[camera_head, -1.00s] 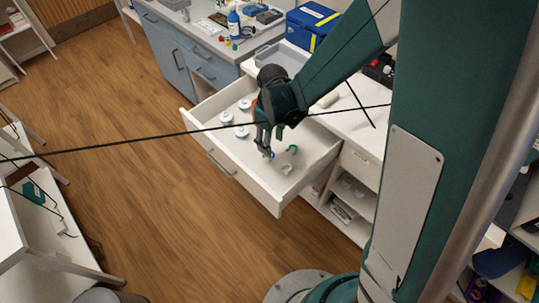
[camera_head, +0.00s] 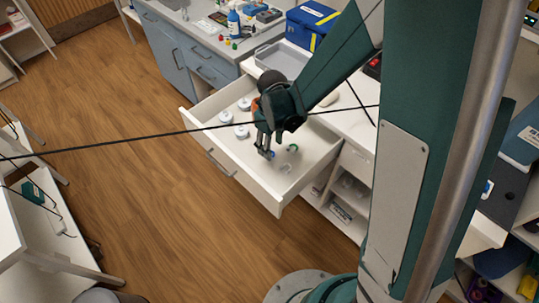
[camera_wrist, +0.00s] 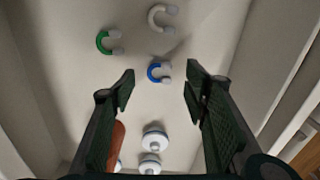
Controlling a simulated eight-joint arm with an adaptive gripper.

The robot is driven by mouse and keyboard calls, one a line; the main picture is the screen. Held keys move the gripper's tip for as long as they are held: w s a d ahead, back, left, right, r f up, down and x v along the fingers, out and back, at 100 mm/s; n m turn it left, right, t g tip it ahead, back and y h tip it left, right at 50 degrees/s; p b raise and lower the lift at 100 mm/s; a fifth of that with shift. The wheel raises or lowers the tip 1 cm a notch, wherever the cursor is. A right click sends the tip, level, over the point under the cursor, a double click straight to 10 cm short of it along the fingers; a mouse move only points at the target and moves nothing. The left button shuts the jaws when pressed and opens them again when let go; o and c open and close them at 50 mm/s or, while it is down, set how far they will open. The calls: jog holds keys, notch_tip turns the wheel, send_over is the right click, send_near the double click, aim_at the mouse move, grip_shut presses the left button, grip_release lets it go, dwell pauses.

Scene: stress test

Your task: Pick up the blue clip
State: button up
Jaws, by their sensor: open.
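The blue clip (camera_wrist: 154,72) is a small U-shaped piece with pale tips. It lies on the floor of the open white drawer (camera_head: 240,178). In the wrist view it sits between and a little beyond the fingertips of my gripper (camera_wrist: 159,86), with clear space to both fingers. In the head view my gripper (camera_head: 265,152) is over the drawer, and only a bit of blue (camera_head: 273,154) shows beside the fingertips. My gripper is open and empty. I cannot tell its exact height above the clip.
A green clip (camera_wrist: 104,42) and a white clip (camera_wrist: 157,18) lie near the blue one. Several white round pieces (camera_head: 241,131) with bluish rims lie in the drawer. The drawer walls (camera_head: 280,204) stand around them. A counter with a blue box (camera_head: 311,24) is behind.

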jog(key=shift+w+f+b, duration=0.1)
jog(key=shift+f+b, duration=0.85)
jog(key=shift+f, duration=1.7)
jog(key=shift+c, duration=0.7)
jog(key=c, duration=0.6)
